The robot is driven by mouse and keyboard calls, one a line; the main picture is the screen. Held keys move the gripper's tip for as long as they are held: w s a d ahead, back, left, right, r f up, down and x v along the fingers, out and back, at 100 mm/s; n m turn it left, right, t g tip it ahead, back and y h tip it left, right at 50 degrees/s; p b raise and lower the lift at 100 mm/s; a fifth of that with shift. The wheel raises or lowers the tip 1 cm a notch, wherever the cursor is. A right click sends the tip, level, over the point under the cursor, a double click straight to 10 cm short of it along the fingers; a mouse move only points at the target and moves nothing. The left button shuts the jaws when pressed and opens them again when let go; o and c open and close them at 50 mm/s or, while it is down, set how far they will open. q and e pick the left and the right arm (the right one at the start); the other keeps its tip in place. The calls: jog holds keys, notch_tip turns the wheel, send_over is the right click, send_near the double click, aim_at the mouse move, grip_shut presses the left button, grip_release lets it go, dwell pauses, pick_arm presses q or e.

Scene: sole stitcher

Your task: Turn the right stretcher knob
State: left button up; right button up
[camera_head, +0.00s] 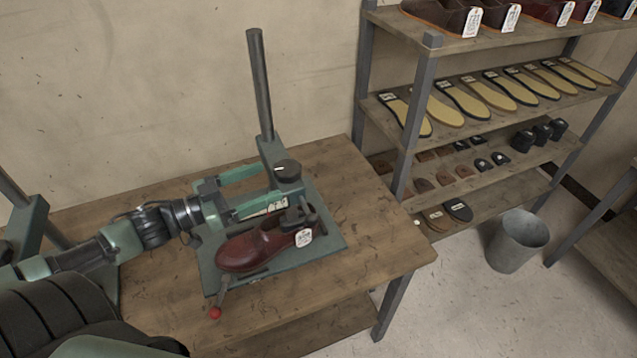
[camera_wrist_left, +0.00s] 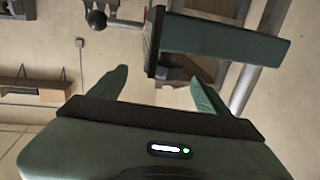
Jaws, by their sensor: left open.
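The right stretcher (camera_head: 272,150) is a green stand with a tall grey post on the wooden table. Its dark round knob (camera_head: 288,170) with a light mark sits on top of its head. A burgundy shoe (camera_head: 255,248) with a white tag is mounted below it. My left gripper (camera_head: 264,186) reaches in from the left beside the head, its fingers apart and pointing toward the knob side. In the left wrist view the open fingers (camera_wrist_left: 160,76) have a green machine arm (camera_wrist_left: 225,40) beyond them. Contact with the knob cannot be told. My right gripper is not in view.
A red-tipped lever (camera_head: 215,312) sticks out at the table's front. Another green stand (camera_head: 30,230) shows at the left edge. A shelf with shoes, soles and heels (camera_head: 480,100) stands right, with a grey bucket (camera_head: 517,243) on the floor. The table's right end (camera_head: 385,245) is clear.

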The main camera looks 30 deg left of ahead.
aim_at(289, 171)
pick_arm(q)
jog(key=x, duration=0.6)
jog(key=shift+w+a+p, duration=0.2)
jog(key=shift+w+p, duration=0.1)
jog(key=shift+w+d+f, duration=0.15)
jog(key=shift+w+d, duration=0.1)
jog(key=shift+w, duration=0.2)
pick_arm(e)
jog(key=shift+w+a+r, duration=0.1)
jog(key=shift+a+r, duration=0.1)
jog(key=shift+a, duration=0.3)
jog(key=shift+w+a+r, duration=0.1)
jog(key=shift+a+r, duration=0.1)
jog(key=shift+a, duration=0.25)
